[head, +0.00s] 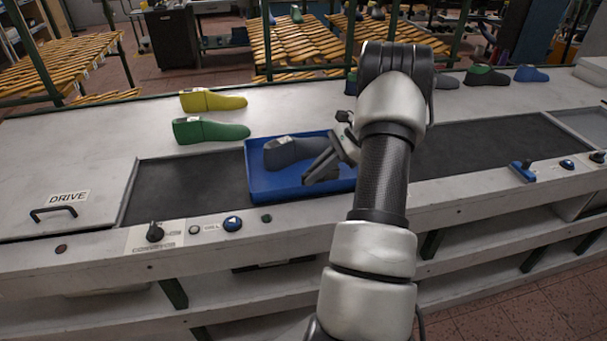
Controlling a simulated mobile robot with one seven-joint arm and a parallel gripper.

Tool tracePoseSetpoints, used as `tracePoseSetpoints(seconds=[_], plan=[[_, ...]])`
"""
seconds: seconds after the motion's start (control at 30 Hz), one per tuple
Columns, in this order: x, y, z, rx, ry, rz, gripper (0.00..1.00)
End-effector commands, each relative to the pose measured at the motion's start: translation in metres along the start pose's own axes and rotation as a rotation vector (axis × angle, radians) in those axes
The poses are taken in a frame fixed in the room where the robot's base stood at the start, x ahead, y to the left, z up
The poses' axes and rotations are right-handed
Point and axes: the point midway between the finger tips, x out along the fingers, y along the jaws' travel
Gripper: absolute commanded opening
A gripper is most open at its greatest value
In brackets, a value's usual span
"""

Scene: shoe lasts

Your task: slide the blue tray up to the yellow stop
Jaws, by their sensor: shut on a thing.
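The blue tray (257,186) lies on the dark belt, left of my arm. A dark grey shoe last (283,152) lies in it. My gripper (318,168) reaches into the tray from the right and is shut on the grey last, near its right end. One finger shows in front of the last; the other is hidden. My arm hides the tray's right end and part of the belt behind it. I cannot make out a yellow stop in this view.
The dark belt (190,187) is bare left of the tray, up to the DRIVE cover (66,199), and bare right of my arm. A yellow last (212,101) and a green last (210,131) stand behind it. A blue-handled part (523,171) sits on the front edge at right.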

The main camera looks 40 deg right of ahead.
Motion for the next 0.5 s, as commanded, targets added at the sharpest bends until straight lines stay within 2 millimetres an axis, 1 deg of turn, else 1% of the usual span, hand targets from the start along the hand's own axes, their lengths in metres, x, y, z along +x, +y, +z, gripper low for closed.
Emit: tracePoseSetpoints(seconds=[0.03,0.37,0.4,0.5], plan=[[-0.0024,0.0005,-0.0030,0.002,0.006,-0.001,0.00],[-0.0027,0.0003,-0.0033,0.001,0.006,-0.001,0.00],[-0.0027,0.0003,-0.0032,0.001,0.006,-0.001,0.14],[-0.0023,0.0002,-0.0028,0.001,0.004,-0.001,0.30]])
